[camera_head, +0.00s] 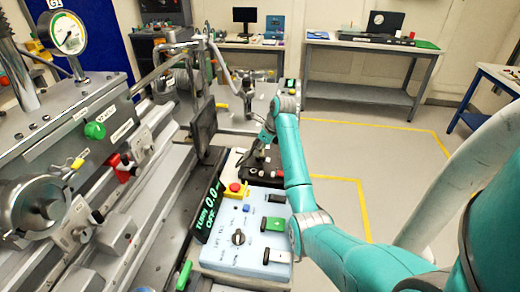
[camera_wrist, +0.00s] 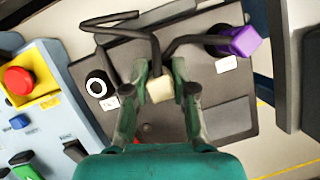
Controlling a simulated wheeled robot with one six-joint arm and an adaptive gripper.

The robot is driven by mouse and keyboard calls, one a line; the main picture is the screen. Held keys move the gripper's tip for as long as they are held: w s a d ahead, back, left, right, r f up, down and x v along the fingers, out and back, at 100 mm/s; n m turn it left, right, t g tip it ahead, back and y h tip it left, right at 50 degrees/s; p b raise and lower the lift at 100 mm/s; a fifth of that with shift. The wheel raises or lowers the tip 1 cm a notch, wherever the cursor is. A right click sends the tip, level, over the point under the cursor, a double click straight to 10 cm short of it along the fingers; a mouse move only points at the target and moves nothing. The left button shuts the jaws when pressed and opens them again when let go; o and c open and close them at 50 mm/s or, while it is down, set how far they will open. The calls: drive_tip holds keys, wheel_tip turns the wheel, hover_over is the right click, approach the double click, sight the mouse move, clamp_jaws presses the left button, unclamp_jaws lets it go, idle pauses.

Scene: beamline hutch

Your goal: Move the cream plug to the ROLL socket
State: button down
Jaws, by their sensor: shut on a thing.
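In the wrist view my gripper (camera_wrist: 159,72) is shut on the cream plug (camera_wrist: 160,90), which sits between its two fingertips. A black cable runs up and left from the plug. The plug is over a dark panel (camera_wrist: 230,118); whether it is seated or lifted I cannot tell. A round socket with a white ring (camera_wrist: 98,88) is empty at the left of the panel. Its small label is too blurred to read. In the head view my gripper (camera_head: 264,140) is over the dark panel, and the plug cannot be made out.
A purple plug (camera_wrist: 240,41) with a black cable is at the panel's upper right. Left of the panel is a pale blue control box (camera_head: 240,245) with a red button (camera_head: 235,187). Machinery fills the left; open floor (camera_head: 335,150) lies right.

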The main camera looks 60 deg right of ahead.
drive_tip(key=shift+f, duration=0.4)
idle(0.3)
drive_tip(key=c, duration=0.9)
unclamp_jaws()
drive_tip(key=shift+o, duration=0.2)
drive_tip(key=v, duration=0.7)
drive_tip(key=shift+r, duration=0.3)
drive_tip(key=shift+s, duration=0.1)
